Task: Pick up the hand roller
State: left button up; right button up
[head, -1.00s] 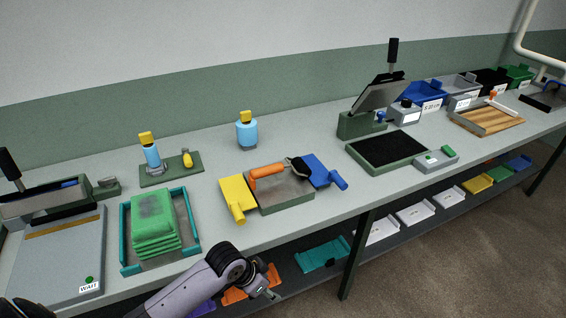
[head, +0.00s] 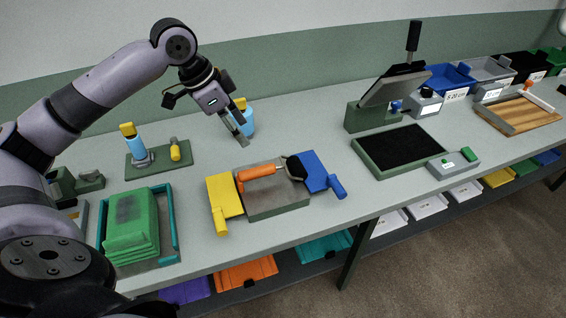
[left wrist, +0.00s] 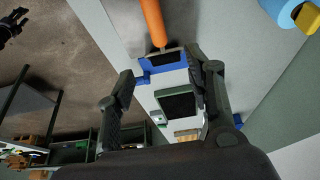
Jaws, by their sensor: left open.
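The hand roller has an orange handle (head: 258,171) and a black roller head (head: 296,168). It lies across a grey plate (head: 275,195) between a yellow and a blue paddle. My left gripper (head: 242,136) is open and empty, pointing down above the table, behind and left of the roller and apart from it.
A light blue bottle (head: 248,118) stands right by my left gripper. The yellow paddle (head: 224,195) and blue paddle (head: 315,170) flank the plate. A green stack (head: 130,225) sits in a teal tray at left. A black pad (head: 400,149) lies to the right.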

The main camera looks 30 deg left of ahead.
pick_arm(q)
jog(key=p, duration=0.1)
send_near(265, 167)
jog(key=shift+f, duration=0.35)
jog(key=p+x, duration=0.1)
jog(key=x, duration=0.4)
jog(key=shift+w, duration=0.1)
jog(key=shift+d+f, duration=0.1)
jog(key=shift+f, duration=0.15)
jog(key=shift+w+d+f+p, duration=0.15)
jog(key=shift+f+p, duration=0.1)
jog(key=shift+p, duration=0.2)
jog(key=p+x, duration=0.1)
jog(key=x, duration=0.2)
jog(key=shift+w+f, duration=0.1)
jog(key=shift+f, duration=0.3)
jog(key=shift+w+d+f, duration=0.1)
jog(key=shift+w+f, duration=0.05)
jog(key=shift+f, duration=0.25)
grip_shut()
pick_arm(e)
jog(key=shift+s+r, duration=0.45)
jog(key=shift+r, duration=0.25)
jog(key=shift+s+r, duration=0.4)
jog(key=shift+r, duration=0.35)
jog(key=shift+s+r, duration=0.45)
jog(key=shift+r, duration=0.25)
